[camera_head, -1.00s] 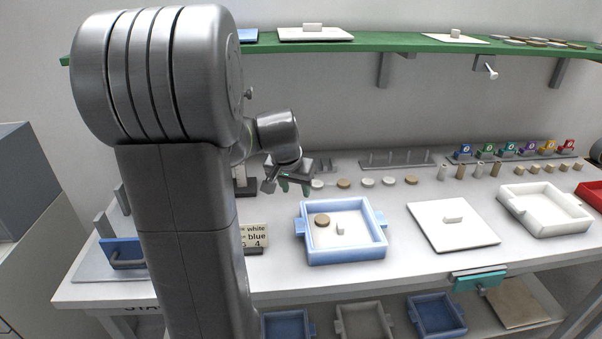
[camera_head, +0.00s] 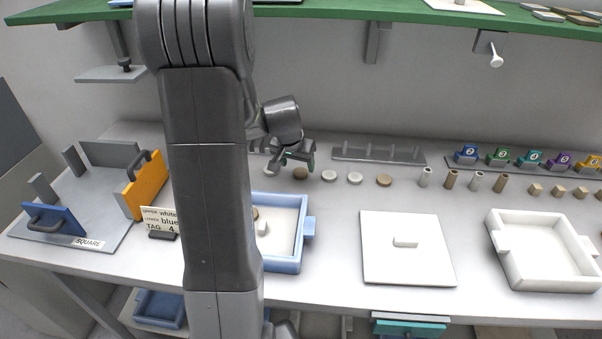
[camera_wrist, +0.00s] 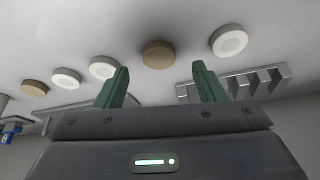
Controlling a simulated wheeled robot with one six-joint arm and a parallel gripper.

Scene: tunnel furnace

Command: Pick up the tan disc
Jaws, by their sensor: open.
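A row of discs lies on the white bench. One tan disc (camera_head: 300,173) sits between white discs, just below my gripper (camera_head: 297,161) in the head view. In the wrist view this tan disc (camera_wrist: 158,54) shows between the open green fingers of my gripper (camera_wrist: 160,68), beyond their tips and apart from them. A second tan disc (camera_head: 384,181) ends the row at the right; it also shows in the wrist view (camera_wrist: 35,87). My gripper is empty.
White discs (camera_head: 329,176) stand close on both sides of the nearer tan disc. A grey pegged rack (camera_head: 378,152) lies behind the row. The blue tray (camera_head: 308,245), a white plate (camera_head: 430,265) and a white tray (camera_head: 520,275) stand in front. A green shelf (camera_head: 400,14) hangs above.

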